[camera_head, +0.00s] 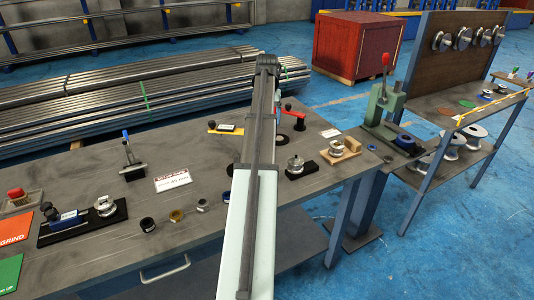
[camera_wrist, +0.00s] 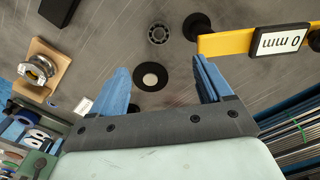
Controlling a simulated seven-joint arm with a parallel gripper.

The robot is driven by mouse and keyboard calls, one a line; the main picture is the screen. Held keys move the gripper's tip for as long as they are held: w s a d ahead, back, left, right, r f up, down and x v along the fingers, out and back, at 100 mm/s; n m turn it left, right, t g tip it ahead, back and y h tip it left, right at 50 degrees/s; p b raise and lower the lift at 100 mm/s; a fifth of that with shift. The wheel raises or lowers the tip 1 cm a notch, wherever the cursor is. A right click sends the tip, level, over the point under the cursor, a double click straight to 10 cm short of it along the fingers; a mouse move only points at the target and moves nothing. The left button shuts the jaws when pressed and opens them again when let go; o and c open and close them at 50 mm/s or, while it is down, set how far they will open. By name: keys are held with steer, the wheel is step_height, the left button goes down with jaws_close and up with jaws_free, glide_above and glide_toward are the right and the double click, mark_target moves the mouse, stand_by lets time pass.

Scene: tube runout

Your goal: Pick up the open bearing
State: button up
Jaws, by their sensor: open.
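In the wrist view, a small ring-shaped bearing (camera_wrist: 158,34) with what look like balls showing between its rings lies flat on the table; it looks like the open bearing. A black disc with a pale centre (camera_wrist: 150,76) lies closer to me, apart from the bearing. My gripper (camera_wrist: 161,67) is open and empty, its two blue fingers wide apart above the table. In the picture the disc shows between the fingers, and the bearing shows beyond their tips. In the head view my arm hides the fingers, and I cannot make out these two parts.
A wooden block with a metal part (camera_wrist: 42,70) is at left. Several rings (camera_head: 147,224) lie near the table's front edge; a green press (camera_head: 385,115) stands at right.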

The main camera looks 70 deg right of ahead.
step_height(320, 180, down, 14)
steer(key=shift+r, duration=0.1)
stand_by(0.8)
steer(key=shift+c, duration=0.4)
steer(key=c, duration=1.1)
